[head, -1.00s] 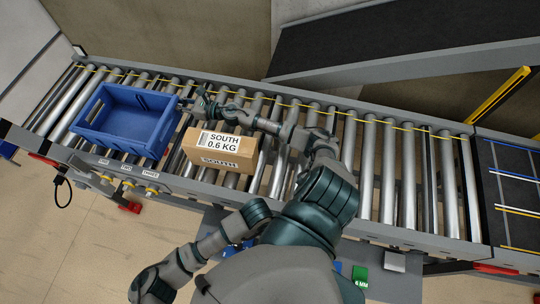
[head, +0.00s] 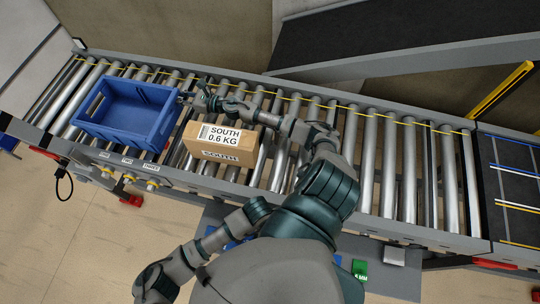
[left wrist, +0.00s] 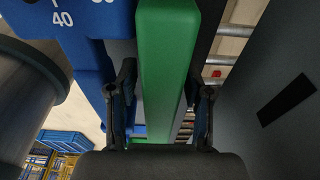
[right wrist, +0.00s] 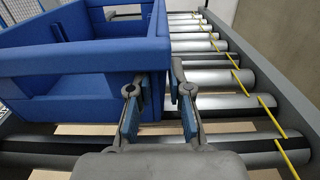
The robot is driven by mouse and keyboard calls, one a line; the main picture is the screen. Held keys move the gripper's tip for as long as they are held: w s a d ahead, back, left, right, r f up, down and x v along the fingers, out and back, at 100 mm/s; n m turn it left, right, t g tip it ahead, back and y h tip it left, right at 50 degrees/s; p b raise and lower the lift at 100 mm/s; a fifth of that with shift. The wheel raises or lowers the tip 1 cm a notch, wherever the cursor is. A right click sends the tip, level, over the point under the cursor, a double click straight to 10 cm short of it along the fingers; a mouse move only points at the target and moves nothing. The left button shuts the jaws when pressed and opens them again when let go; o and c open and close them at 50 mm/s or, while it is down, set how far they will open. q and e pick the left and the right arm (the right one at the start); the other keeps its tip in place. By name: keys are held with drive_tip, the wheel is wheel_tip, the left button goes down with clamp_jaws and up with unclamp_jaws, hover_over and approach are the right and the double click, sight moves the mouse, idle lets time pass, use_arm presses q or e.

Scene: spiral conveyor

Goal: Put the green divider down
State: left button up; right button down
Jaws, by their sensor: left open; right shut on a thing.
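The green divider (left wrist: 165,60) is a long green bar in the left wrist view. My left gripper (left wrist: 160,110) is open, with one finger on each side of it. I cannot tell whether either finger touches it. In the head view, I cannot make out the left gripper's fingers. My right gripper (head: 187,98) is at the right end of the blue crate (head: 93,131) on the rollers. In the right wrist view, its fingers (right wrist: 159,108) are shut on the crate's wall (right wrist: 75,60) at the corner.
A cardboard box (head: 208,152) labelled SOUTH 0.6 KG lies on the roller conveyor (head: 388,180), right of the crate. A blue part (left wrist: 65,20) marked 40 is beside the divider. A green piece (head: 360,270) shows below the conveyor. Rollers to the right are bare.

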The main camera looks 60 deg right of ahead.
use_arm(q)
drive_tip(key=r, duration=0.3)
drive_tip(key=w+r, duration=0.1)
drive_tip(key=r, duration=0.7)
drive_tip(key=shift+w+a+r, duration=0.2)
drive_tip(key=shift+w+a, duration=0.05)
drive_tip(key=shift+w, duration=0.05)
drive_tip(key=shift+c, duration=0.5)
drive_tip(key=shift+s, duration=0.2)
drive_tip(key=shift+c, duration=0.7)
drive_tip(key=shift+s+f+t+y, duration=0.3)
drive_tip(key=shift+s+f+t, duration=0.35)
drive_tip(key=shift+f+t, duration=0.15)
drive_tip(key=shift+f, duration=0.35)
wheel_tip(320, 180, down, 6)
drive_tip(key=shift+f, duration=0.1)
drive_tip(key=f, duration=0.5)
drive_tip(key=shift+w+d+f, duration=0.15)
drive_tip(key=shift+w+d, duration=0.05)
clamp_jaws()
